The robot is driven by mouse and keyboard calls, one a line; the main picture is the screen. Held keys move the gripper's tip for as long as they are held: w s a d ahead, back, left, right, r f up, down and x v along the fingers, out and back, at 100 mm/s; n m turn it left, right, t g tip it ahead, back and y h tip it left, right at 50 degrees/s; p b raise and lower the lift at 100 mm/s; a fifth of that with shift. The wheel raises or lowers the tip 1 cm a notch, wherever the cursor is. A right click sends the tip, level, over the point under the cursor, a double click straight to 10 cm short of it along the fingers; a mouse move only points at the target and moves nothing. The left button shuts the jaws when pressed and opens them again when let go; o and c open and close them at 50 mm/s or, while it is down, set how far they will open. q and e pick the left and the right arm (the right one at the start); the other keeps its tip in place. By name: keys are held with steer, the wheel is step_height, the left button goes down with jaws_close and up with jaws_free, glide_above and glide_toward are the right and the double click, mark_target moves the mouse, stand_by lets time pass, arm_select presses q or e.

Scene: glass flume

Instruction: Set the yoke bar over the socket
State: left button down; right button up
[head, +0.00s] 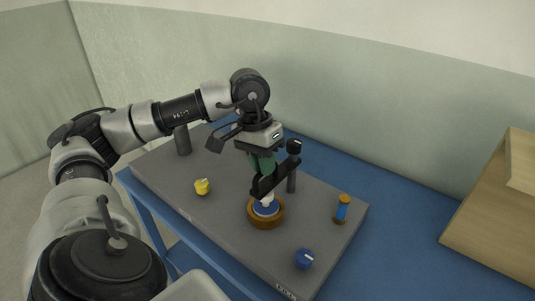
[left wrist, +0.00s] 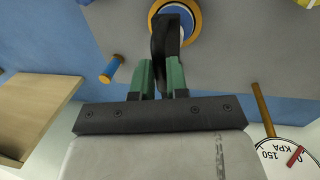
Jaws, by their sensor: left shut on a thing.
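My left gripper (head: 262,168), with green fingers, is shut on the black yoke bar (head: 278,177). The bar is tilted in the picture, its lower left end just above the round socket (head: 252,216) and its upper right end in front of a dark post. The socket has an orange-brown rim with a blue and white middle, partly hidden by the bar. In the left wrist view, the bar (left wrist: 164,42) stands between the green fingers (left wrist: 160,80) and overlaps the socket (left wrist: 193,12). I cannot tell whether bar and socket touch. My right gripper is not in view.
The grey board (head: 165,180) lies on a blue table (head: 400,230). It carries a yellow knob (head: 202,187), a blue knob (head: 304,259), a blue-and-orange peg (head: 342,210) and dark posts (head: 182,141) (head: 292,182). A wooden box (head: 495,215) stands right. A gauge (left wrist: 292,158) shows in the wrist view.

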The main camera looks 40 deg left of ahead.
arm_select(q)
steer(key=shift+a, duration=0.1)
steer(key=shift+r, duration=0.1)
stand_by(0.3)
steer(key=c, duration=1.1)
jaws_free()
steer(key=r, duration=0.3)
steer(key=a+r, duration=0.1)
steer(key=r, duration=0.3)
steer(key=a+r, duration=0.1)
steer(key=r, duration=0.2)
steer(key=shift+s+a+r, duration=0.1)
steer(key=shift+r, duration=0.15)
steer(key=shift+f, duration=0.1)
